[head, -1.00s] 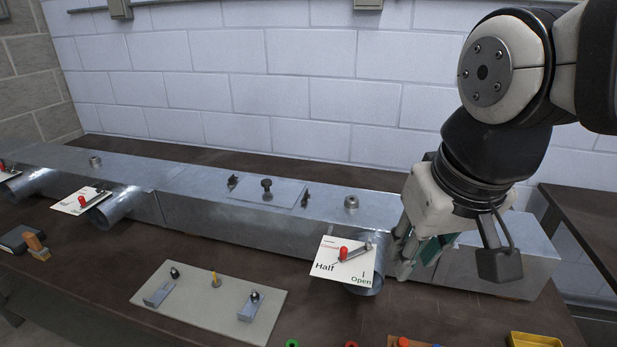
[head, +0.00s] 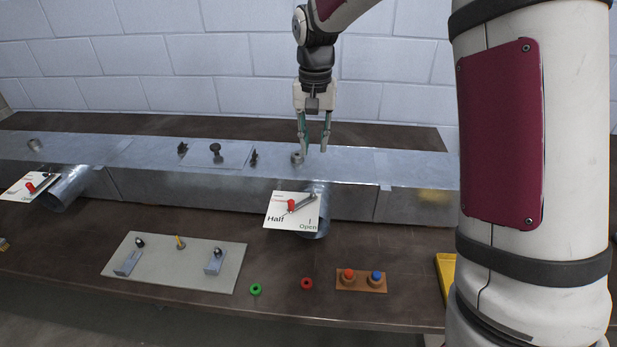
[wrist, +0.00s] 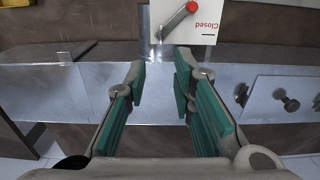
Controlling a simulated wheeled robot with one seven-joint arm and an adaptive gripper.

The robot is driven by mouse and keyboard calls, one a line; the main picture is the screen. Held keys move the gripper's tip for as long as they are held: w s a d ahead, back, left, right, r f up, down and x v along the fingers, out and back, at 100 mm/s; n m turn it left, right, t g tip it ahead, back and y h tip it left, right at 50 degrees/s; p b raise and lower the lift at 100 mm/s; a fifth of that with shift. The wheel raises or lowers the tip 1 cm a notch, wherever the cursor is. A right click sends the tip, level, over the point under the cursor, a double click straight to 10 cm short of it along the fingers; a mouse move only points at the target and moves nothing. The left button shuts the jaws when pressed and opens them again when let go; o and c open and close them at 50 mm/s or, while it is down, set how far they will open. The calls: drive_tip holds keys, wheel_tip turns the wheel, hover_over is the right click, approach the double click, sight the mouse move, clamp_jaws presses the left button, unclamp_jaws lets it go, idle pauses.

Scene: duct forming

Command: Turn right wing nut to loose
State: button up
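The right wing nut (head: 254,157) is a small dark part standing on top of the long metal duct, at the right edge of a flat access plate (head: 203,158). In the wrist view the wing nut (wrist: 241,93) shows right of the fingers. My gripper (head: 315,147) points down over the duct, to the right of the wing nut and apart from it. Its green-padded fingers are open with nothing between them; the open gap also shows in the wrist view (wrist: 160,80). The exact turn angle of the wing nut is too small to tell.
A second wing nut (head: 183,149) and a dark knob (head: 216,150) stand left. A short metal collar (head: 296,158) is beside my left fingertip. A damper card (head: 291,210) with a red-tipped lever is in front. A grey board (head: 172,277) lies on the bench.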

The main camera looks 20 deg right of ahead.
sight(313, 193)
wheel_tip(313, 193, down, 14)
drive_tip(key=shift+w+p, duration=0.1)
drive_tip(key=shift+p, duration=0.95)
clamp_jaws()
